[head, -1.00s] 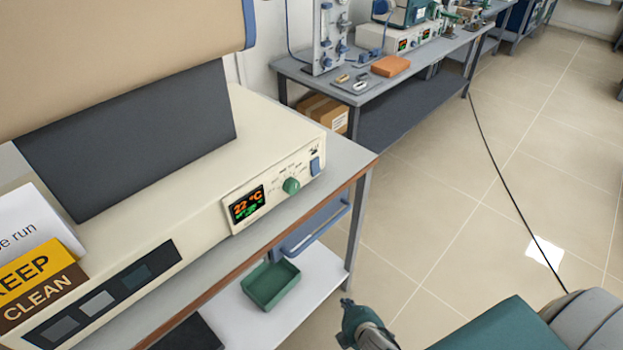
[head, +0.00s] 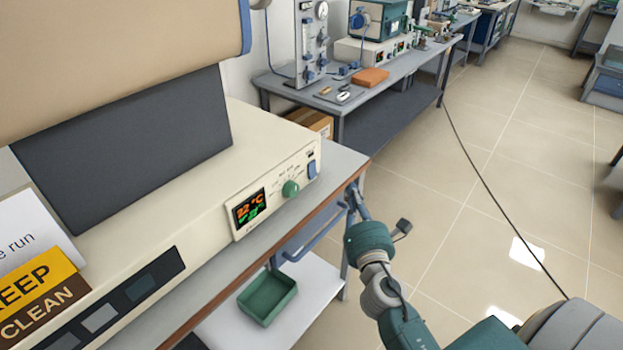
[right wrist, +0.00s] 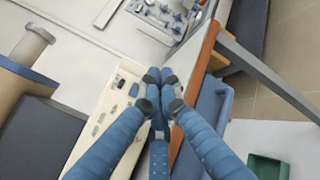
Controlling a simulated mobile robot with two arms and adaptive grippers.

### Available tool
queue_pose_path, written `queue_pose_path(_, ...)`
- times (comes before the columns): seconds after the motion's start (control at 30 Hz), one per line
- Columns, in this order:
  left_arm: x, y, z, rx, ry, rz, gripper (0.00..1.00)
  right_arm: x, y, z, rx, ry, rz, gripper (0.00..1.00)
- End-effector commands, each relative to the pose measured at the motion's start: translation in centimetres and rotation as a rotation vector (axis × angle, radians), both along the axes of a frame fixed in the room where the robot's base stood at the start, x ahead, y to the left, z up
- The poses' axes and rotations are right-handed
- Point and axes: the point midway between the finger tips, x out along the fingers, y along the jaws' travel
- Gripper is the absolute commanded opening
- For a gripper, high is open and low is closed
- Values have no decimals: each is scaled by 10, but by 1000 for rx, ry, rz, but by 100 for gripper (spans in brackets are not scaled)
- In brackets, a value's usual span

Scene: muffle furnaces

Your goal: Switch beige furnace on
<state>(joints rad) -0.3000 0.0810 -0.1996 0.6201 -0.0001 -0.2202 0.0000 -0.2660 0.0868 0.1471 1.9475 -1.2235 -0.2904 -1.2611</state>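The beige furnace (head: 228,150) fills the left of the head view, on a grey bench. The panel (right wrist: 102,118) also shows in the right wrist view, left of the fingers. My right gripper (head: 354,192) is beside the bench's right corner, right of the switch and apart from it. Its blue fingertips (right wrist: 160,76) are together with nothing between them. My left gripper is not in view.
The bench's brown front edge (head: 255,252) and a blue rail (head: 312,237) lie close to my right gripper. A green tray (head: 268,297) sits on the lower shelf. A second bench (head: 393,78) with equipment stands behind. Floor to the right is open, with a black cable (head: 490,185).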

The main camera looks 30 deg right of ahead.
Motion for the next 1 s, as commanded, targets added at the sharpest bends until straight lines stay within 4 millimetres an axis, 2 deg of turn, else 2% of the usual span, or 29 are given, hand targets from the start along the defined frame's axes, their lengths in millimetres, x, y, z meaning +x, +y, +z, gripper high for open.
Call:
queue_pose_path(0.47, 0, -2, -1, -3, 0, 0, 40, 4, 2, 2, -4, -3, -1, 0)
queue_pose_path(1.0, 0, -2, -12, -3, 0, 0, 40, 66, 28, -8, -3, -3, 0, 0)
